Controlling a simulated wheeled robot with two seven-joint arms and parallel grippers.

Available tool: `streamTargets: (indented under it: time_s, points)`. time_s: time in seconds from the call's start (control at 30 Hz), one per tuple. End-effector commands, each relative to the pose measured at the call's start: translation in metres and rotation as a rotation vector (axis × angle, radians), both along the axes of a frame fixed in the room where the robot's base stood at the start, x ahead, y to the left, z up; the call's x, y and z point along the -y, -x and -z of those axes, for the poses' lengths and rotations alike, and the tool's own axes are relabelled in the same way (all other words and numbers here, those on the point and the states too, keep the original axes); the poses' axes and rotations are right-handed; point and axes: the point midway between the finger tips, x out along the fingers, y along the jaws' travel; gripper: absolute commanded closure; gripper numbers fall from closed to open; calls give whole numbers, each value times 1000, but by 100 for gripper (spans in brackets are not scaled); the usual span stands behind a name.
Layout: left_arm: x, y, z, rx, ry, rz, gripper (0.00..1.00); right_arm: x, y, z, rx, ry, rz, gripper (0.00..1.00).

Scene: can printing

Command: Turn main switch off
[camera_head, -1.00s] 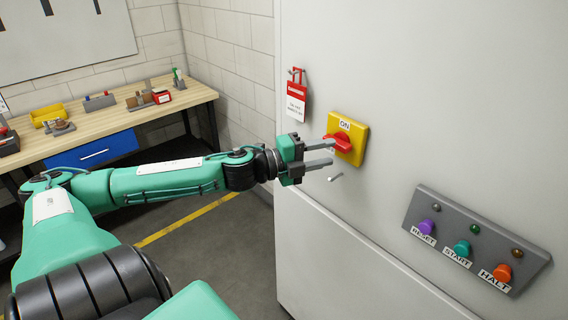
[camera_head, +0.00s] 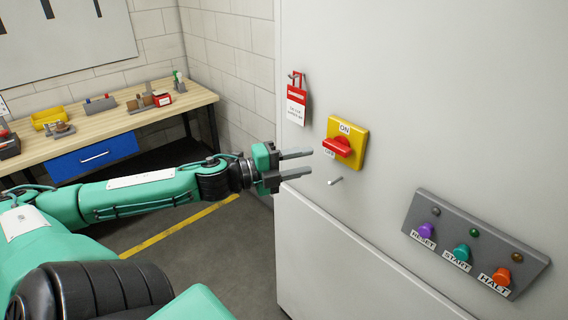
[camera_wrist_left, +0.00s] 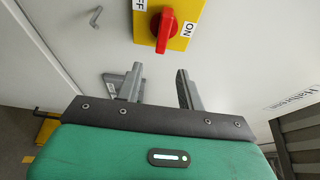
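The main switch is a red handle (camera_head: 338,147) on a yellow plate (camera_head: 358,143) fixed to the grey cabinet. The plate has an ON label at the top and an OFF label at the lower left. In the left wrist view the red handle (camera_wrist_left: 167,30) is beyond the fingers. My left gripper (camera_head: 308,163) is open and empty, a little left of the switch and apart from it. My right gripper is not in view.
A red lockout tag (camera_head: 297,100) hangs at the switch's upper left. A small peg (camera_head: 335,181) sticks out below the switch. A grey button panel (camera_head: 476,245) with RESET, START and HALT is at the lower right. A workbench (camera_head: 110,122) stands at the left.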

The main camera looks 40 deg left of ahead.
Motion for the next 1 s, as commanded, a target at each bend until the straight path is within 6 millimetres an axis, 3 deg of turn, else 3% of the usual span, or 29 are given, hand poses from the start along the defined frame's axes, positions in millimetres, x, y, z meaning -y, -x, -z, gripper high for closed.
streamTargets:
  time_s: [0.43,1.0]
  points:
    - [-15,29,0,-2,-1,-1,62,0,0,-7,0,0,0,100]
    - [-17,33,0,0,-2,-1,62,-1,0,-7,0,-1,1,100]
